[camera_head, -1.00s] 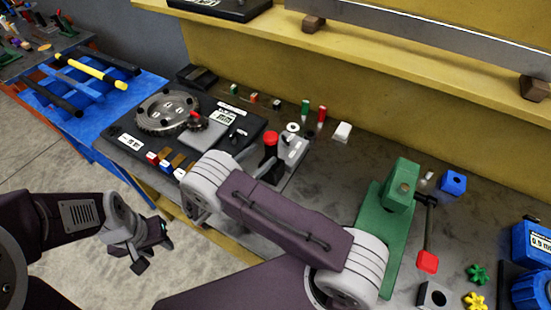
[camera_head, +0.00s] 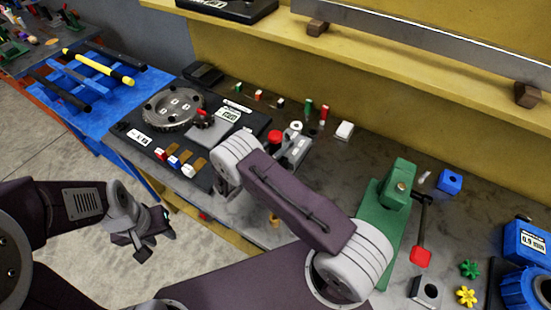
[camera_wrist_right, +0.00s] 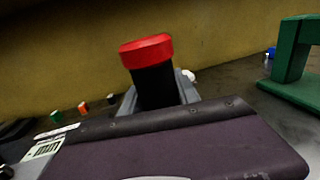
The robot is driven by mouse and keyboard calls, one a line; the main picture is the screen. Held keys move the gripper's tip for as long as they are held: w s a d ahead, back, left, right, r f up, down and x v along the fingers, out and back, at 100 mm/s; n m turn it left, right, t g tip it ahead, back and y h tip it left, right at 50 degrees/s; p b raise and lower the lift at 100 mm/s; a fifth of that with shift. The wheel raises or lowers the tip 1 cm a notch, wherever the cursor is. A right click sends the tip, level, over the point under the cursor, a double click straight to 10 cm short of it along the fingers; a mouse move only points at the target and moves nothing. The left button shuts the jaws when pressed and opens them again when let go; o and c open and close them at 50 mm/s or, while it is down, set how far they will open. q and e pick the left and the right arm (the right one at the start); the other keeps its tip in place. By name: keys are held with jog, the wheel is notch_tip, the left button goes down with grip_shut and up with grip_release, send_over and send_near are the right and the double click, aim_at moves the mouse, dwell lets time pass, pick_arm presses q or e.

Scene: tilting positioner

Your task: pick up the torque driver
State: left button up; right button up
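The torque driver, seen as a red cap (camera_head: 275,136) on a dark body, stands at a grey holder (camera_head: 296,150) on the bench. In the right wrist view its red cap and black handle (camera_wrist_right: 152,75) stand nearly upright, with the grey holder behind. My right arm covers its lower part in the head view. A purple part of my right gripper fills the bottom of the wrist view, in front of the driver; its fingertips do not show. My left gripper (camera_head: 154,243) is open and empty over the floor, left of the bench.
A black plate with a round geared disc (camera_head: 174,108) lies left of the driver. A green stand (camera_head: 397,195) and a red-ended tool (camera_head: 420,256) are at right. Small coloured blocks and a white block (camera_head: 345,130) line the back. A yellow shelf (camera_head: 400,50) overhangs the bench.

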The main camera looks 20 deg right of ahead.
grip_shut()
jog(key=shift+r, duration=0.1)
